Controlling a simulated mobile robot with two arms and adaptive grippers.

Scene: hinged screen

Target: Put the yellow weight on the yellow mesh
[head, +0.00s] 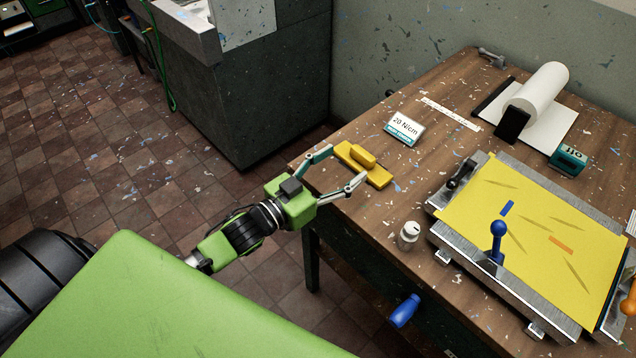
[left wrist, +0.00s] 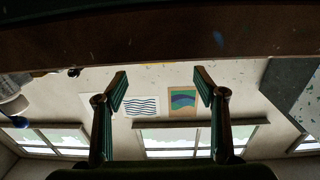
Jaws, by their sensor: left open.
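The yellow weight (head: 378,176), a flat bar with a raised grip on top, lies on the wooden table near its left edge. The yellow mesh (head: 480,212) is stretched in a metal screen frame on the table's right part. My left gripper (head: 347,165) is open at the table's left edge, its fingers spread toward the weight, overlapping its near side in the head view. Contact cannot be told. In the left wrist view the two fingers (left wrist: 160,73) are apart with nothing visible between them. My right gripper is not in view.
A gauge marked 20 N/cm (head: 405,128) stands behind the weight. A small jar (head: 409,235) stands between weight and frame. A blue knobbed lever (head: 498,240) rises over the mesh's near side. A white roll (head: 538,92) and a teal block (head: 567,160) are farther back.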

